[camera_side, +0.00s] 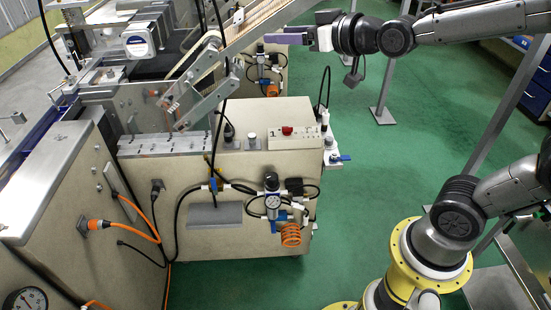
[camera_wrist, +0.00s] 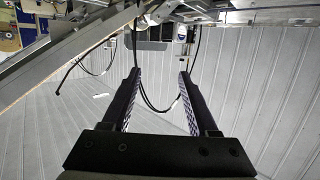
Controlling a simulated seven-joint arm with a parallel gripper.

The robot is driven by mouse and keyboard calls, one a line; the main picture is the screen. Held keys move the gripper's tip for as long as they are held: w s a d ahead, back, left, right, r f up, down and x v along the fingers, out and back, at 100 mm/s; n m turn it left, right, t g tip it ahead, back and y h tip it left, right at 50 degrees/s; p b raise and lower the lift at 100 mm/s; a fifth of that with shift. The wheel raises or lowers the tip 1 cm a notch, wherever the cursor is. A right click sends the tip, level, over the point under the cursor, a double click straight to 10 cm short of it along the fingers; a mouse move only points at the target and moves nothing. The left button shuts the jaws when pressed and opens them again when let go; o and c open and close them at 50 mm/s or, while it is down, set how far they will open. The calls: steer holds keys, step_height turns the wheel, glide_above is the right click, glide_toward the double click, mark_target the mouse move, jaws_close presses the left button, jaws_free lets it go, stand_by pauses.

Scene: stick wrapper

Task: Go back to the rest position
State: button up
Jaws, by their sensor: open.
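My gripper (camera_side: 284,38) is at the upper middle of the side view, level, with its purple fingers pointing left. In the wrist view my gripper (camera_wrist: 159,76) has two dark fingers standing wide apart with nothing between them. It is open and empty. The fingertips are close to the slanted conveyor rail (camera_side: 262,28) of the wrapper machine in the side view. I cannot tell the exact gap. The same rail seems to cross the upper left of the wrist view (camera_wrist: 85,42).
The cream machine cabinet (camera_side: 240,235) carries a control box with a red button (camera_side: 287,130), hoses and an orange coil (camera_side: 291,235). A black cable (camera_wrist: 148,95) hangs beyond the fingers. A metal post (camera_side: 385,85) stands below my arm. The green floor (camera_side: 385,165) is open.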

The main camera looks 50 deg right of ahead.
steer(key=s+f+g, duration=0.4)
steer(key=s+f, duration=0.2)
steer(key=s, duration=0.6)
steer(key=s+f+g, duration=0.5)
steer(key=s+f, duration=0.1)
steer(key=s, duration=0.6)
steer(key=shift+f+g, duration=0.2)
steer(key=shift+g, duration=0.1)
steer(key=shift+a, duration=0.1)
